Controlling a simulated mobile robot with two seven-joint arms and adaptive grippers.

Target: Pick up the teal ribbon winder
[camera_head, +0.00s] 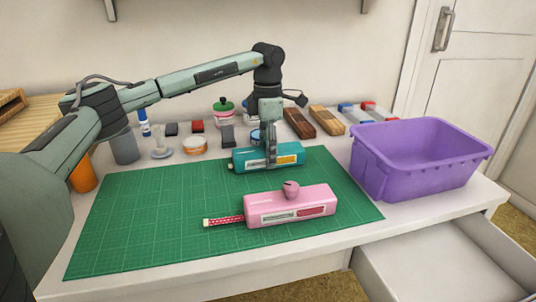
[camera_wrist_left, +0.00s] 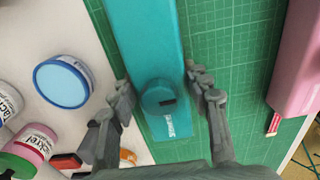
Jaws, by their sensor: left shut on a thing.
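The teal ribbon winder (camera_head: 245,160) lies at the back edge of the green cutting mat, its long side facing the front, with a yellow and white label. It also shows in the left wrist view (camera_wrist_left: 145,40), with a round teal knob on top. My left gripper (camera_head: 271,163) comes down on it from above, shut on it, with one finger on each side; the fingers also show in the left wrist view (camera_wrist_left: 161,98). I cannot tell whether the winder is clear of the mat. My right gripper is not in view.
A pink ribbon winder (camera_head: 265,212) with a red ribbon end lies nearer on the mat (camera_head: 130,225). A purple bin (camera_head: 410,180) stands at the right. Jars, inkpads and wooden blocks (camera_head: 326,120) line the back. An open drawer (camera_head: 430,270) juts out at the front right.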

